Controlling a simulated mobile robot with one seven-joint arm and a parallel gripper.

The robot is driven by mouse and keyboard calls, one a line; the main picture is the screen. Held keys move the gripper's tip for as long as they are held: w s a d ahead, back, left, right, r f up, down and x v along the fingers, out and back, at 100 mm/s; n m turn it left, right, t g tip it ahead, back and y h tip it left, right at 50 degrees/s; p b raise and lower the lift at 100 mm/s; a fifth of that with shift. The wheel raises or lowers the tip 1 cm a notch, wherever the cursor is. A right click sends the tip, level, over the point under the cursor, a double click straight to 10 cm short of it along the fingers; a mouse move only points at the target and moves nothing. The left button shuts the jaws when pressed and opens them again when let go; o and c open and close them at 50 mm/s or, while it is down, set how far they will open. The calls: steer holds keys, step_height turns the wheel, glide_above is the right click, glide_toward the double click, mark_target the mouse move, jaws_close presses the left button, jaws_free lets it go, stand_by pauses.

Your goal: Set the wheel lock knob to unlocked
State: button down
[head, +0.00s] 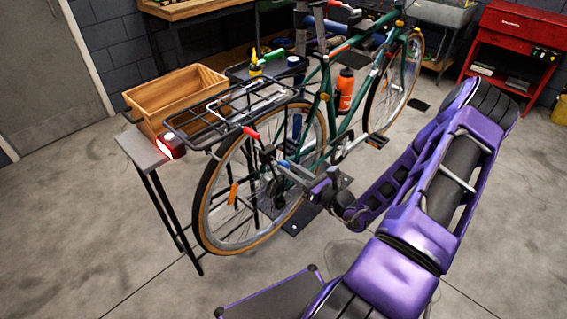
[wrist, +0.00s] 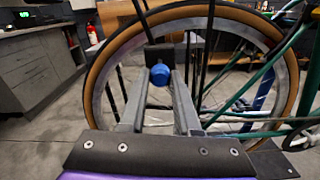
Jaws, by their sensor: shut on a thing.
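A round blue knob (wrist: 160,75), which I take for the wheel lock knob, sits below a black block (wrist: 160,53) beside the bicycle's rear wheel (wrist: 97,80). In the wrist view, the two grey fingers of my gripper (wrist: 161,84) are closed on the blue knob, one on each side. In the head view my gripper (head: 288,168) reaches in from the right to the rear wheel near its hub, with a small blue part at its tips. I cannot tell the knob's setting; no marking is readable.
The green bicycle (head: 345,125) stands upright, with a black rear rack (head: 232,112) above the wheel. A wooden crate (head: 185,95) and a narrow grey table (head: 140,150) are at left. A red cabinet (head: 515,45) is far right. The floor in front is open.

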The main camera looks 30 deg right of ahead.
steer(key=shift+v, duration=1.3)
steer(key=c, duration=0.6)
jaws_free()
steer(key=shift+s, duration=0.1)
steer(key=v, duration=1.7)
steer(key=shift+s, duration=0.2)
steer(key=shift+r, duration=0.1)
